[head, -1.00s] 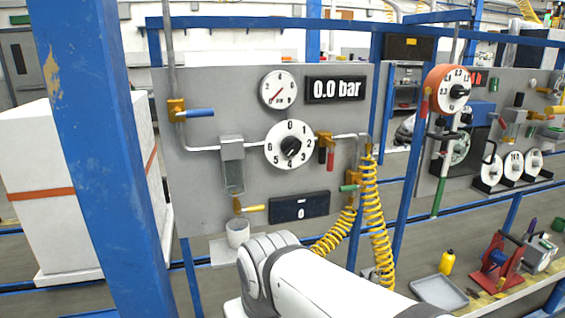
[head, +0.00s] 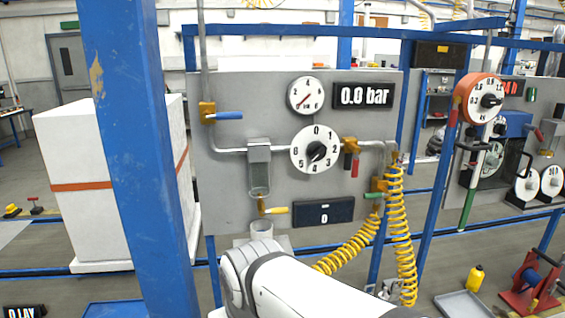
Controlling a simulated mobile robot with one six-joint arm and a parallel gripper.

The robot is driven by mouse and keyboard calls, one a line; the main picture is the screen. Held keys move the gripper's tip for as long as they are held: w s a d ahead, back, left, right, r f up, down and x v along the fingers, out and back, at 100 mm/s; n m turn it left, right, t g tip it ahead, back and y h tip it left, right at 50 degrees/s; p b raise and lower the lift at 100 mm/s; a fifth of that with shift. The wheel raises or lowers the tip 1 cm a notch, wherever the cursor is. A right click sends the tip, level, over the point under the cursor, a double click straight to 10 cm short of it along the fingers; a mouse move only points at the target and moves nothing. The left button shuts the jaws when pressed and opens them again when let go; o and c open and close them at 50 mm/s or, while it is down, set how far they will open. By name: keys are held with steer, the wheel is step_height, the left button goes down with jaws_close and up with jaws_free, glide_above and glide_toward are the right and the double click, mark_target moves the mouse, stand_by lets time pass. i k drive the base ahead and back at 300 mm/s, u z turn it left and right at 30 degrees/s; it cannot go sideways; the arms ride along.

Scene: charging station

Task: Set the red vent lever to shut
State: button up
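The red vent lever (head: 355,167) hangs downward from a brass valve block (head: 350,146) on the grey panel, right of the large numbered dial (head: 316,150). A dark lever or handle (head: 347,161) hangs close beside it on the left. The pressure display (head: 364,95) above reads 0.0 bar. My white arm (head: 290,290) rises at the bottom middle, below the panel. My gripper does not show in this view.
A blue lever (head: 228,115), a yellow lever (head: 276,210) and a green lever (head: 374,195) are on the same panel. Yellow coiled hoses (head: 402,235) hang at its right. A blue post (head: 135,150) stands close at left.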

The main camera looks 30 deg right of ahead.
mark_target(355, 168)
steer(key=u, duration=0.3)
steer(key=k, duration=1.8)
steer(key=z, duration=0.95)
steer(key=i, duration=1.65)
steer(key=z, duration=0.05)
